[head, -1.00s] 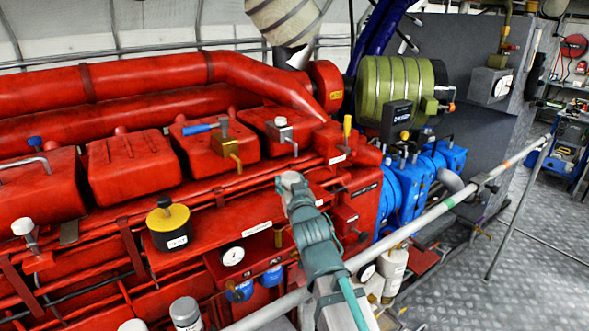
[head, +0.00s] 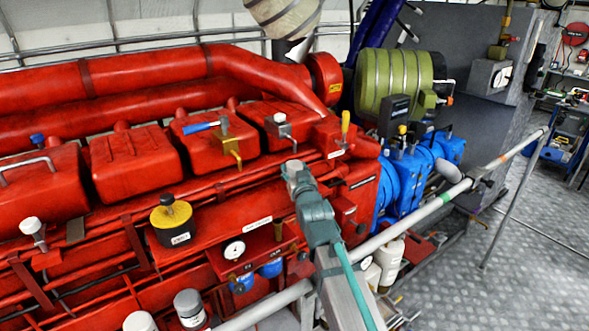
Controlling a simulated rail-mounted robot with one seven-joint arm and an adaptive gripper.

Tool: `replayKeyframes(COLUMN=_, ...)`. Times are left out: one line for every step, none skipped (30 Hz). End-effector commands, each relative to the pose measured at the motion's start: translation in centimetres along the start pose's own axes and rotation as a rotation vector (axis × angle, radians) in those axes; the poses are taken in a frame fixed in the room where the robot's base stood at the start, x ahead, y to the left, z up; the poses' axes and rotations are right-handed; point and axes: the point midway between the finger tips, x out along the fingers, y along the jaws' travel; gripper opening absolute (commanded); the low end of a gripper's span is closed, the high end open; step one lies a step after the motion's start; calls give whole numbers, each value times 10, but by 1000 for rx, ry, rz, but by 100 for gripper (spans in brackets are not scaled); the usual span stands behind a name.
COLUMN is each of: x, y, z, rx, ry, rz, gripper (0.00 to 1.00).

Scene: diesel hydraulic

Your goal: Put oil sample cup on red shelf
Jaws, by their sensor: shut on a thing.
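My arm (head: 317,222) reaches in from the bottom over the grey handrail, and its visible upper end is in front of the red engine. The jaws and whatever they hold are hidden, so I cannot see my gripper. I cannot make out the oil sample cup for certain. No part is clearly marked as the red shelf; a flat red ledge (head: 262,243) with a gauge lies left of my arm.
A grey handrail (head: 405,222) crosses diagonally close to my arm. A black canister with a yellow cap (head: 171,216) stands on the red engine (head: 210,262). Brass valves and levers stick up from it. Blue units (head: 405,180) are to the right.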

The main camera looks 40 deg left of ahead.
Motion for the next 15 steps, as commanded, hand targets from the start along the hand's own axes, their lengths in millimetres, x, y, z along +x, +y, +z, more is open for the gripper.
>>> replayKeyframes(x=0, y=0, z=0, rx=0, ry=0, rz=0, gripper=21)
replayKeyframes(x=0, y=0, z=0, rx=0, ry=0, rz=0, gripper=21)
replayKeyframes(x=0, y=0, z=1, rx=0, ry=0, rz=0, gripper=21)
replayKeyframes(x=0, y=0, z=2, rx=0, ry=0, rz=0, gripper=21)
replayKeyframes(x=0, y=0, z=3, rx=0, ry=0, rz=0, gripper=21)
replayKeyframes(x=0, y=0, z=4, rx=0, ry=0, rz=0, gripper=21)
replayKeyframes(x=0, y=0, z=5, rx=0, ry=0, rz=0, gripper=21)
replayKeyframes(x=0, y=0, z=4, rx=0, ry=0, rz=0, gripper=53)
replayKeyframes(x=0, y=0, z=3, rx=0, ry=0, rz=0, gripper=60)
replayKeyframes(x=0, y=0, z=3, rx=0, ry=-1, rz=0, gripper=65)
replayKeyframes(x=0, y=0, z=3, rx=0, ry=-1, rz=0, gripper=70)
replayKeyframes(x=0, y=0, z=3, rx=0, ry=-1, rz=0, gripper=75)
replayKeyframes(x=0, y=0, z=3, rx=0, ry=-1, rz=0, gripper=75)
replayKeyframes(x=0, y=0, z=3, rx=0, ry=-1, rz=0, gripper=75)
replayKeyframes(x=0, y=0, z=3, rx=0, ry=-1, rz=0, gripper=75)
